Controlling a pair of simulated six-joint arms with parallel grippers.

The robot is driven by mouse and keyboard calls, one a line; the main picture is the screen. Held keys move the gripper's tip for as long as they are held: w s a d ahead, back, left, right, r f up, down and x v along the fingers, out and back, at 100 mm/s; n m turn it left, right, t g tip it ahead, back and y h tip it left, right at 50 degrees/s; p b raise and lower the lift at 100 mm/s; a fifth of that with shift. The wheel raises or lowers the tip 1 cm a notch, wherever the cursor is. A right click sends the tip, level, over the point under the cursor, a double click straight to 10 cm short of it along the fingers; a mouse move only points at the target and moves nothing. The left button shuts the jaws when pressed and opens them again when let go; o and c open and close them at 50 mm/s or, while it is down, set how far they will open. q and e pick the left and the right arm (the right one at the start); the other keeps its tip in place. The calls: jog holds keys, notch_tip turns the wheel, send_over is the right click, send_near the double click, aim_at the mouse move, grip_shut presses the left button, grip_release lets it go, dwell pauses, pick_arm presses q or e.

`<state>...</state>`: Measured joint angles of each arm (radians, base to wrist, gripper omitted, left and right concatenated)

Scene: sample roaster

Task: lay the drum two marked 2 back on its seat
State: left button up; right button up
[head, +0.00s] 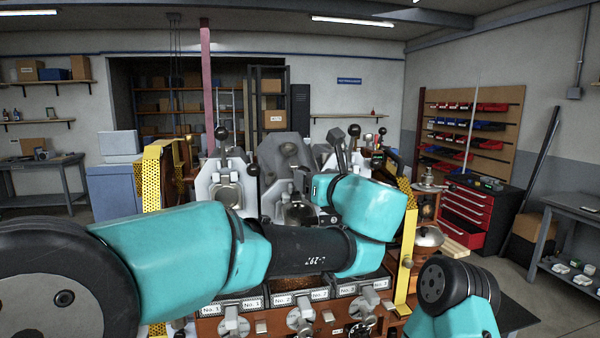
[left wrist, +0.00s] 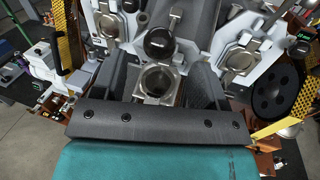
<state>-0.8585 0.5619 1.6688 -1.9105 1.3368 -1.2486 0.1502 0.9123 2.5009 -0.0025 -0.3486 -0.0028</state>
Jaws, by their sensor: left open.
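My left gripper (left wrist: 157,76) is open over the middle unit of the roaster, its two dark fingers standing apart. Between the fingers show a black ball knob (left wrist: 159,42) and a round metal fitting with a dark opening (left wrist: 157,84). Nothing shows pinched between the fingers. In the head view my left arm crosses the picture and hides much of the roaster's middle. I cannot make out a drum marked 2 in either view. Labels reading No. 2 (head: 282,300) show on the roaster's front. My right gripper is not in view; only part of my right arm shows.
Similar metal units stand left (head: 226,190) and right of the middle one, with ball-topped levers close by. Yellow perforated guards (head: 152,180) flank the roaster. A silver domed pan (head: 428,238) is to the right. A red drawer cabinet (head: 470,210) stands farther back.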

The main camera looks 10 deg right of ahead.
pick_arm(q)
jog(key=x, duration=0.7)
jog(key=shift+w, duration=0.2)
grip_shut()
dwell(0.4)
jog(key=shift+a, duration=0.1)
